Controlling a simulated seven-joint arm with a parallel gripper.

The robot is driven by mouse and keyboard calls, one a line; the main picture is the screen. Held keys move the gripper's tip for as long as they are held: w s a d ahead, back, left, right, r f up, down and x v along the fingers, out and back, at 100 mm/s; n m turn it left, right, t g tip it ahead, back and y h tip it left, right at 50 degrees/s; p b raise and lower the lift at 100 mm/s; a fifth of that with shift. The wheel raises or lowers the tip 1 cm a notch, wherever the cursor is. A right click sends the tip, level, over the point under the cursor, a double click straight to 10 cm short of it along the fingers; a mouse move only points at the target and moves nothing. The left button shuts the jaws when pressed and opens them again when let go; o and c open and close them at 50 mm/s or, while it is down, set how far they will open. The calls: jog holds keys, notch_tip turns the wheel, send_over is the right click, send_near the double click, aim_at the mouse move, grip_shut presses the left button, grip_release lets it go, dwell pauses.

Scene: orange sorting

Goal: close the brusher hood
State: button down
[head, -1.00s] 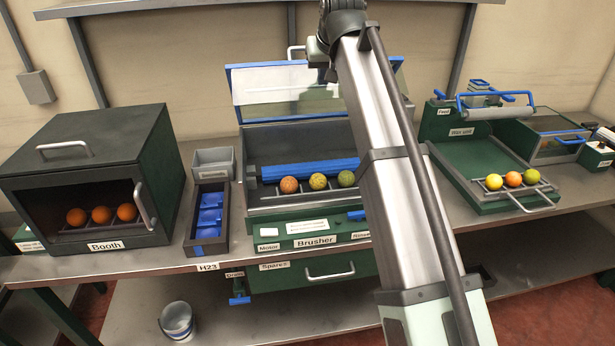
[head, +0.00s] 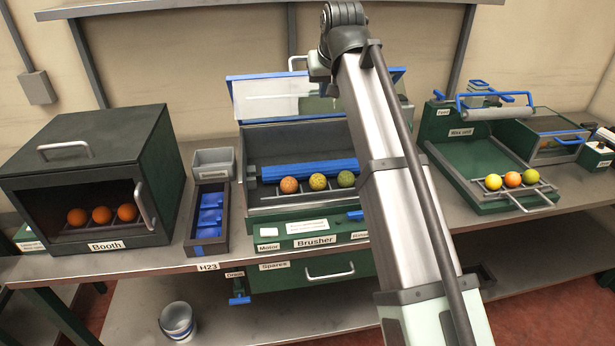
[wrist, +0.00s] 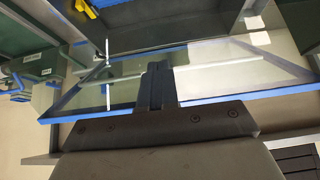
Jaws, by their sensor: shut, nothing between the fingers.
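The brusher (head: 285,212) stands in the middle of the bench, with a blue roller (head: 300,171) and three oranges (head: 317,182) in its open top. Its hood (head: 270,97), a clear pane with a blue rim, is raised and tilted at the back. In the wrist view the hood (wrist: 215,82) spans the picture. My gripper (wrist: 158,75) is shut and empty, its fingers overlapping the pane; whether they touch it I cannot tell.
A dark green booth (head: 85,150) with oranges stands at left. A grey bin (head: 213,161) and a tray with blue compartments (head: 193,215) sit between it and the brusher. A wax unit (head: 470,165) with fruit on a rack stands at right.

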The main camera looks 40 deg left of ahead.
jog(key=shift+w+a+f, duration=0.7)
jog(key=shift+w+a, duration=0.2)
jog(key=shift+w, duration=0.05)
jog(key=shift+v, duration=1.9)
jog(key=shift+s+d+r, duration=0.1)
jog(key=shift+s+d, duration=0.2)
